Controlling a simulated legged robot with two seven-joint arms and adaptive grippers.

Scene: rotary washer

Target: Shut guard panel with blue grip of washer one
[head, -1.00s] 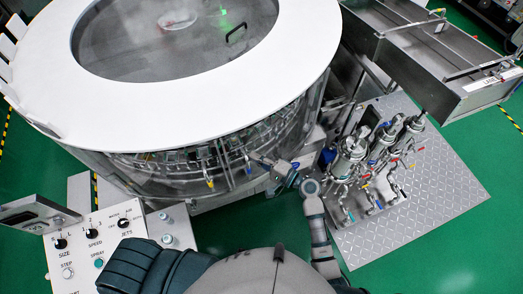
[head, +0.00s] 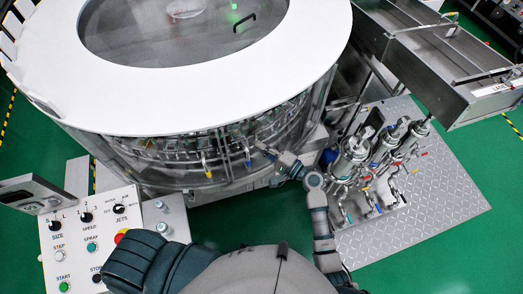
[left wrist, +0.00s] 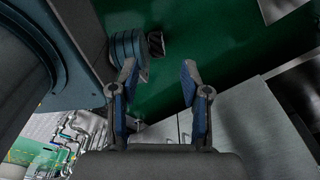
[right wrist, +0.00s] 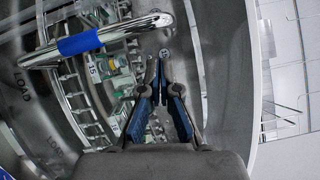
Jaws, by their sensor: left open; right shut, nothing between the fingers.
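Washer one is the round machine with a white ring top (head: 330,40). Its curved clear side shows a small blue grip (head: 248,161), with a yellow grip (head: 206,170) to its left. In the right wrist view the blue grip (right wrist: 79,42) is a sleeve on a metal bar handle. My right gripper (head: 262,148) is at the washer's front right side, close to the blue grip. In its wrist view it (right wrist: 160,58) is shut and empty, right of the handle and apart from the sleeve. My left gripper (left wrist: 158,75) is open and empty, over green floor. How far the panel stands open is unclear.
A control panel with knobs and buttons (head: 105,235) stands at lower left. Pumps and valves (head: 375,155) stand on a metal plate (head: 440,200) to the right of my right arm. A metal trough (head: 430,65) is at upper right. Green floor lies between.

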